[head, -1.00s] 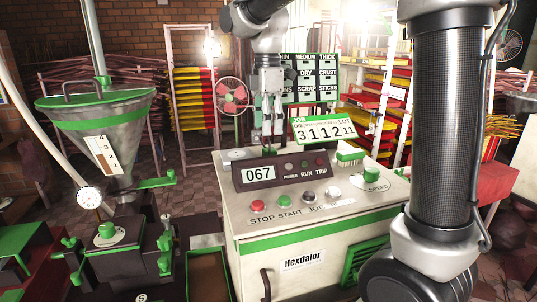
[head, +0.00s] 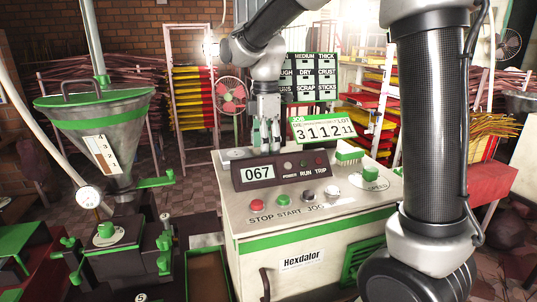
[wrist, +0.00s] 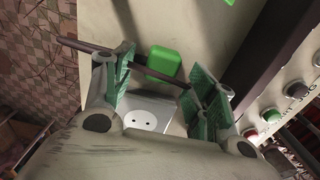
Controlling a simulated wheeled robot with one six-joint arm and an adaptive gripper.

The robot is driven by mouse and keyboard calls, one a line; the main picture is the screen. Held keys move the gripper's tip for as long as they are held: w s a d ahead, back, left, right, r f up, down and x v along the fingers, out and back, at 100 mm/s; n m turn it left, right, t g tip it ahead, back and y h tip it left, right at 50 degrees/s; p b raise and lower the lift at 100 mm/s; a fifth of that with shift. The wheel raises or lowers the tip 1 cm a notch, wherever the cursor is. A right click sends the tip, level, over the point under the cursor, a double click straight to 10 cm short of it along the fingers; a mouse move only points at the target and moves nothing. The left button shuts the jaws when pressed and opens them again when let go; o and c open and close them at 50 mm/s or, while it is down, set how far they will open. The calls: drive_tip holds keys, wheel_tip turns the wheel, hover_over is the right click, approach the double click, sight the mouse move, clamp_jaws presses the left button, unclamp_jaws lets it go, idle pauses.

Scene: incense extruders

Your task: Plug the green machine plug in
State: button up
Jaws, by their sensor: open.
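The green plug (wrist: 163,62) shows in the wrist view as a bright green block on the pale machine top, with a dark cord or rod beside it. The cord crosses between my fingers. A white two-hole socket (wrist: 148,119) on a grey plate lies close below the plug in the picture. My gripper (wrist: 163,90) is open, its green-padded fingers apart on either side of the plug and socket; I cannot tell whether they touch anything. In the head view my gripper (head: 265,145) points down behind the display of the Hexdalor machine (head: 330,235); plug and socket are not clear there.
The dark 067 display housing (head: 280,170) stands just in front of my gripper. A funnel hopper (head: 98,125) stands at the left, and a fan (head: 230,94) behind.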

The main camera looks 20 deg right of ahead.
drive_tip(key=shift+f, duration=0.75)
drive_tip(key=shift+c, duration=0.2)
drive_tip(key=c, duration=1)
wheel_tip(320, 180, up, 10)
